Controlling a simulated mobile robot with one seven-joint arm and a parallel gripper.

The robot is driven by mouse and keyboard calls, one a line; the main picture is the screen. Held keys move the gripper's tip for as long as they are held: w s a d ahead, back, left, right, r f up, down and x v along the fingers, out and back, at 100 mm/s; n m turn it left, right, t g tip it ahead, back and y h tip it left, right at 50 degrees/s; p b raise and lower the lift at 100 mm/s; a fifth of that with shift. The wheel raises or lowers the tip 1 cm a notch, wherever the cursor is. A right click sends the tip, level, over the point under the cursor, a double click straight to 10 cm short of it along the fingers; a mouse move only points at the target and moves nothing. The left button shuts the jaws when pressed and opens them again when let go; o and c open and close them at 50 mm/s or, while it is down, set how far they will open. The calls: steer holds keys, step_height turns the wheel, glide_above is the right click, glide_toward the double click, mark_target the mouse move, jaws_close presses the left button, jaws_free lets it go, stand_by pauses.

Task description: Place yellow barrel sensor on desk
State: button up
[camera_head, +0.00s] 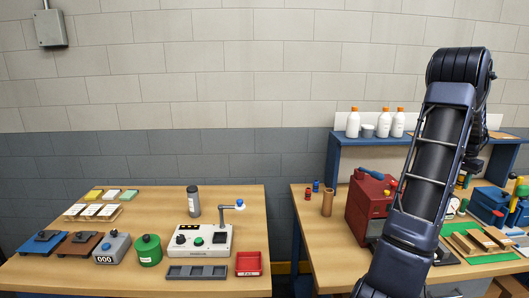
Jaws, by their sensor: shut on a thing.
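My gripper is not in view; my dark blue arm link (432,165) crosses the right side, and its lower end runs off the bottom edge. I cannot pick out a yellow barrel sensor for sure. A small yellow-topped item (522,190) stands at the far right edge, too small to identify. Two wooden desks show: the left desk (235,207) and the right desk (325,255), with a gap between them. My arm hides part of the right desk.
A red machine (369,205) and a brown cylinder (327,203) stand on the right desk. White bottles (353,124) line a blue shelf.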

step_height(320, 180, down, 20)
steer(key=shift+r, duration=0.65)
stand_by(0.4)
steer(key=shift+s+a+r, duration=0.15)
steer(key=shift+a+r, duration=0.05)
steer(key=shift+r, duration=5)
steer(key=shift+s+a+r, duration=0.1)
steer(key=shift+a+r, duration=0.05)
steer(key=shift+r, duration=5.05)
steer(key=shift+s+a+r, duration=0.15)
steer(key=shift+a+r, duration=0.05)
steer(key=shift+r, duration=5)
jaws_close()
